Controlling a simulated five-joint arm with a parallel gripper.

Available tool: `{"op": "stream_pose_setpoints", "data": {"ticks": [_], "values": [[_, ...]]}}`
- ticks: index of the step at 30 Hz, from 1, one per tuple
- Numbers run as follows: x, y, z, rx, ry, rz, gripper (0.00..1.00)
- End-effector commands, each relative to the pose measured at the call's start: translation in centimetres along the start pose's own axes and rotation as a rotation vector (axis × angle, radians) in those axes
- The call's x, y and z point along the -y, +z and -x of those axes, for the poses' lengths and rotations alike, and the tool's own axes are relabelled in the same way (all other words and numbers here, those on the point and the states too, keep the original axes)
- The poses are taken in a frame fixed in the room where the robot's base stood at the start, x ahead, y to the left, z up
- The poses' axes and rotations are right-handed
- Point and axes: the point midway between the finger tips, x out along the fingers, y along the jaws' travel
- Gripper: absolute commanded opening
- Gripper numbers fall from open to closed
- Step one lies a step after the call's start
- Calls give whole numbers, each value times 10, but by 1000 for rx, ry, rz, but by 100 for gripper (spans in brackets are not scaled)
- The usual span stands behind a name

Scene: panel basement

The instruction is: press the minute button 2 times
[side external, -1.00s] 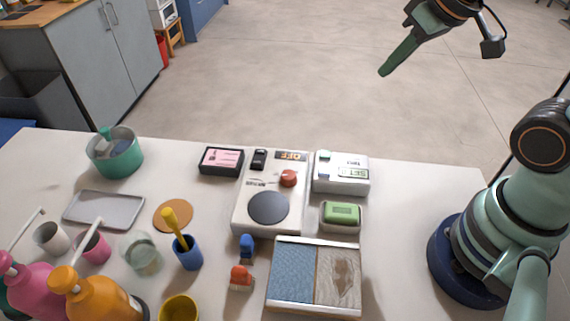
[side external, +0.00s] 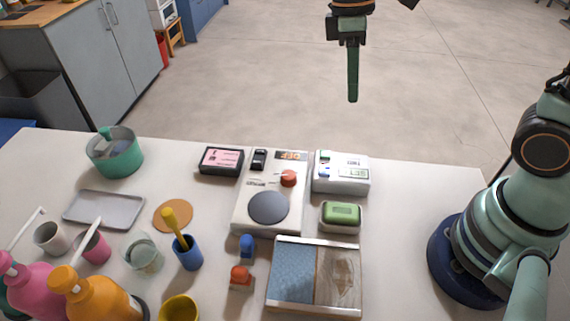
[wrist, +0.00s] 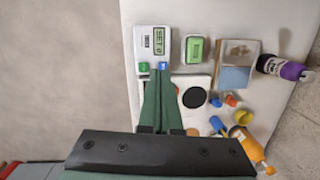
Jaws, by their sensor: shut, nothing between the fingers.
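The white timer (side external: 341,173) stands at the back right of the table, with a small display and a green button (side external: 325,155) and a blue button (side external: 324,171). The wrist view shows the timer (wrist: 152,42) with "SET" on its display, the green button (wrist: 143,66) and the blue button (wrist: 164,65) along its lower edge. I cannot read which button is for minutes. My gripper (side external: 352,99) is shut and empty, pointing down in the air above and behind the timer. In the wrist view its fingertips (wrist: 159,72) appear near the two buttons, covering the space just below them.
Left of the timer is a white hotplate unit (side external: 241,213) with a red knob and an "OFF" display. A green sponge-like block (side external: 341,213) in a white holder and a two-part tray (side external: 272,307) stand in front. Pump bottles and cups crowd the left front.

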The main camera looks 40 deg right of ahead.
Motion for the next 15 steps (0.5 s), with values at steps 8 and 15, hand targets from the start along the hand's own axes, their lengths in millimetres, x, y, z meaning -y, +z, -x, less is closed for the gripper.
{"op": "stream_pose_setpoints", "data": {"ticks": [8, 15], "values": [[11, -25, -26, 210, -124, 247, 0], [21, -39, -46, 343, -223, 414, 0]]}}
